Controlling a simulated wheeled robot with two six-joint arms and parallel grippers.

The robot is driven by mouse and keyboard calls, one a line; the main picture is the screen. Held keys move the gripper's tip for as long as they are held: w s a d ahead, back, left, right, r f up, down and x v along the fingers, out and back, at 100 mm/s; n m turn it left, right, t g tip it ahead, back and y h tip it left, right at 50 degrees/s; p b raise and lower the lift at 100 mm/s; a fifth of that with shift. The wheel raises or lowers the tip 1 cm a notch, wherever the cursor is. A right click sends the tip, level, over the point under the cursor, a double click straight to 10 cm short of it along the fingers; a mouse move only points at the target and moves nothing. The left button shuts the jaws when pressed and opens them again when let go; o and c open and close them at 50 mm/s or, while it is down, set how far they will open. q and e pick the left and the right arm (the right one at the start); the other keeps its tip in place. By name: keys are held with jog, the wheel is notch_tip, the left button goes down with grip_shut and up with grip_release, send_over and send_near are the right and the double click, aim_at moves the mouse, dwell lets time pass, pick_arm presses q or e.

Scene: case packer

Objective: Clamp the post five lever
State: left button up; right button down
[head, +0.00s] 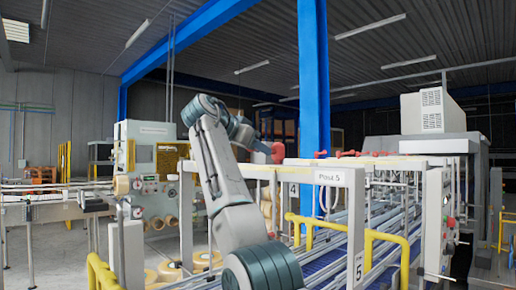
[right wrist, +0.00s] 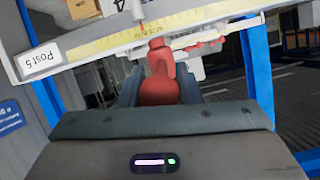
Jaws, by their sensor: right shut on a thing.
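The post five lever, with a red rounded handle (right wrist: 159,80), sits between the fingers of my right gripper (right wrist: 158,90) in the right wrist view. The fingers are shut on it from both sides. In the head view the red handle (head: 278,152) shows at the end of my right arm, at the top rail by the post five label (head: 329,177). My right gripper (head: 268,150) is small there and its fingers are hard to make out. In the right wrist view a yellow scale (right wrist: 110,40) runs along the rail right behind the handle. My left gripper is not in view.
Several more red levers (head: 370,154) line the rails at the right. Conveyor lanes (head: 325,245) run below the white frame. Yellow guard rails (head: 385,238) stand in front. A machine with tape rolls (head: 150,190) stands at the left.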

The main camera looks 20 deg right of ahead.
jog(key=c, duration=1.4)
grip_release()
jog(key=shift+o, duration=0.2)
jog(key=shift+w+a, duration=0.1)
jog(key=b+v, duration=0.2)
jog(key=v, duration=0.8)
jog(key=shift+s+a+r, duration=0.15)
jog(key=shift+s+a, duration=0.1)
jog(key=shift+a, duration=0.05)
jog(key=shift+a, duration=0.1)
